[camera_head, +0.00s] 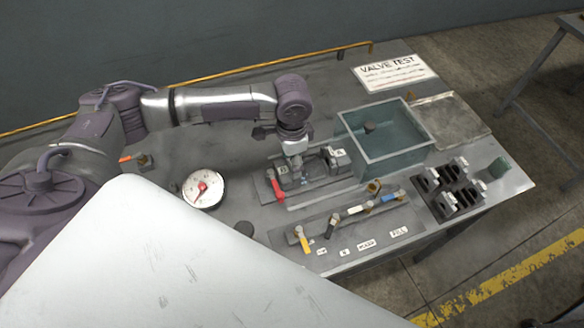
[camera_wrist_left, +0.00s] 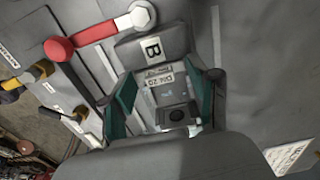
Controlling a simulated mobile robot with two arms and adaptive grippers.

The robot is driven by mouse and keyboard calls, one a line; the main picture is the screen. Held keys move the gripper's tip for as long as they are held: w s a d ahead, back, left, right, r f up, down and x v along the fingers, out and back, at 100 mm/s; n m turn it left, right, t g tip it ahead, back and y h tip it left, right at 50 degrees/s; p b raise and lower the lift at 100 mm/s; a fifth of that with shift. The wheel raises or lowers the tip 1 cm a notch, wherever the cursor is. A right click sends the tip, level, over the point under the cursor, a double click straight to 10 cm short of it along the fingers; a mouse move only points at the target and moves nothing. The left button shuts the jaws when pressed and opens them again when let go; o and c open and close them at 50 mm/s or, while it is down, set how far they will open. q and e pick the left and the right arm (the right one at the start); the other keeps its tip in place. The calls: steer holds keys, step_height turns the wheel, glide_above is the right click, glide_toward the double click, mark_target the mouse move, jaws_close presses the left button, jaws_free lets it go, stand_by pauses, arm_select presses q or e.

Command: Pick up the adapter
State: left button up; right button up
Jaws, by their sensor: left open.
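A grey block labelled "DN 20" (camera_wrist_left: 172,92), which looks like the adapter, sits in a clamp fixture in the left wrist view, with a round dark opening at its near end. My left gripper (camera_wrist_left: 165,105) is open, with one teal finger pad on each side of the block; I cannot tell if they touch it. In the head view my left gripper (camera_head: 294,160) points down over the fixture (camera_head: 318,190) and hides most of the block. A dark jaw marked "B" (camera_wrist_left: 152,48) stands beyond the block. My right gripper is not in view.
A red-handled lever (camera_head: 277,189) is close beside the gripper. A gauge (camera_head: 203,188) lies to the left. A glass-walled tank (camera_head: 385,160) and a black rack with several pieces (camera_head: 436,202) stand right. A valve panel (camera_head: 333,252) lies in front.

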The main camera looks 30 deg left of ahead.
arm_select(q)
jaws_close()
steer(key=shift+r, duration=0.1)
